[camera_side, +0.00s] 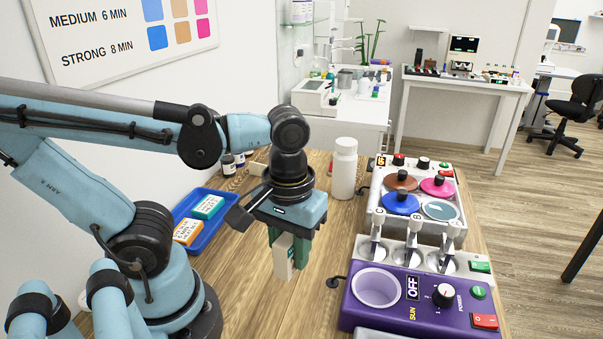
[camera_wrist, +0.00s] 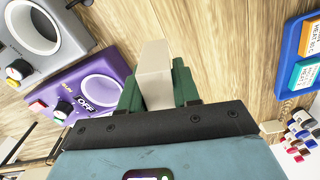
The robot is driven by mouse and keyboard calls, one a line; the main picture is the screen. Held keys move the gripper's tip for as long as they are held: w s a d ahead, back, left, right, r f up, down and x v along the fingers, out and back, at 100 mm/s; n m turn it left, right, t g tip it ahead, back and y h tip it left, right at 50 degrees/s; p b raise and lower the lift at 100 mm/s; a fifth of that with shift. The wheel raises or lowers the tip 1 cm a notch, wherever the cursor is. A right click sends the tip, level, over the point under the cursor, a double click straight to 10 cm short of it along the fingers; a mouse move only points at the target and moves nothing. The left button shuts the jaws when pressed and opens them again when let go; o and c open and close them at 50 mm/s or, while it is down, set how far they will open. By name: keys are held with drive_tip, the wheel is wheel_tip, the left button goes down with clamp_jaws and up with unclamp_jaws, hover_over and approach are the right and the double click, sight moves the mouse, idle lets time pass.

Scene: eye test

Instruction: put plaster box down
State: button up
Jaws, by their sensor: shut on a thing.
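The plaster box appears to be the plain off-white box (camera_side: 283,262) between my fingers; no label on it can be read. It is upright in the side view, its lower end below the fingertips. My gripper (camera_side: 291,250) has green fingers pointing down and is shut on the box over the wooden table, left of the purple device. I cannot tell whether its bottom touches the table. In the wrist view the box (camera_wrist: 153,78) sticks out between the green fingers (camera_wrist: 158,85).
A blue tray (camera_side: 224,228) holds a teal box (camera_side: 208,207) and an orange box (camera_side: 187,232). A white bottle (camera_side: 344,170) stands behind my gripper. The purple device (camera_side: 428,307) and a unit with coloured lids (camera_side: 401,203) stand at right. Bare wood (camera_side: 325,235) lies between.

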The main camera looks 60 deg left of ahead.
drive_tip(key=shift+w+r, duration=0.25)
drive_tip(key=shift+w, duration=0.1)
drive_tip(key=w+a+f+n, duration=0.2)
drive_tip(key=w+a+n, duration=0.1)
drive_tip(key=w+a, duration=1.55)
drive_tip(key=f, duration=0.3)
drive_tip(key=d+f, duration=0.1)
drive_tip(key=f, duration=0.2)
drive_tip(key=w+d+f, duration=0.1)
drive_tip(key=f, duration=0.2)
drive_tip(key=shift+f, duration=0.1)
drive_tip(key=o, duration=1)
drive_tip(key=shift+f, duration=0.1)
